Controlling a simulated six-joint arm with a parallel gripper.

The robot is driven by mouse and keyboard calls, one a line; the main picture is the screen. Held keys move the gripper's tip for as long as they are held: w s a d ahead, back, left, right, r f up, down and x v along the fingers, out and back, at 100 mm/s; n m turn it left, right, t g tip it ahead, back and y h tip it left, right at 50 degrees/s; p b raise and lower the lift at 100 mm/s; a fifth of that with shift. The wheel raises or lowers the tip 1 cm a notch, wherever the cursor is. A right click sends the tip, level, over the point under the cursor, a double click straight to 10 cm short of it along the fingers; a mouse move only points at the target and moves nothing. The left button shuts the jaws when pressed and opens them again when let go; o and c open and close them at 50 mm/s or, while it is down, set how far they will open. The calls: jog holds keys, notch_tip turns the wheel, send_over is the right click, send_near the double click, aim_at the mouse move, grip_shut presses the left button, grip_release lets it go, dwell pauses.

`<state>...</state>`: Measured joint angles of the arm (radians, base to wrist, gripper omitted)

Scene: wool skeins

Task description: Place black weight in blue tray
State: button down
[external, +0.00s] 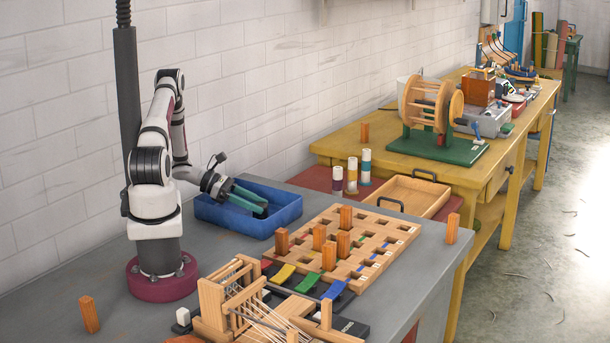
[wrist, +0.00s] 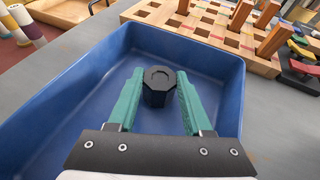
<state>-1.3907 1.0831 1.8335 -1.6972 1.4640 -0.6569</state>
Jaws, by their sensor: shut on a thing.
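The black weight (wrist: 158,88) is a short, dark, many-sided block with a round recess in its top. It sits between the two green fingers of my gripper (wrist: 158,98), which are shut on it. The blue tray (wrist: 225,62) surrounds the weight and fingertips in the wrist view. I cannot tell whether the weight touches the tray floor.
A wooden pegboard (external: 380,240) with several upright orange blocks stands right of the tray. A small wooden loom (external: 240,300) is at the front. Loose orange blocks (external: 88,314) stand on the grey table. The rest of the tray floor looks empty.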

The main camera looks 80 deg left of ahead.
jog(key=shift+c, duration=1.6)
grip_release()
jog(key=shift+f, duration=0.15)
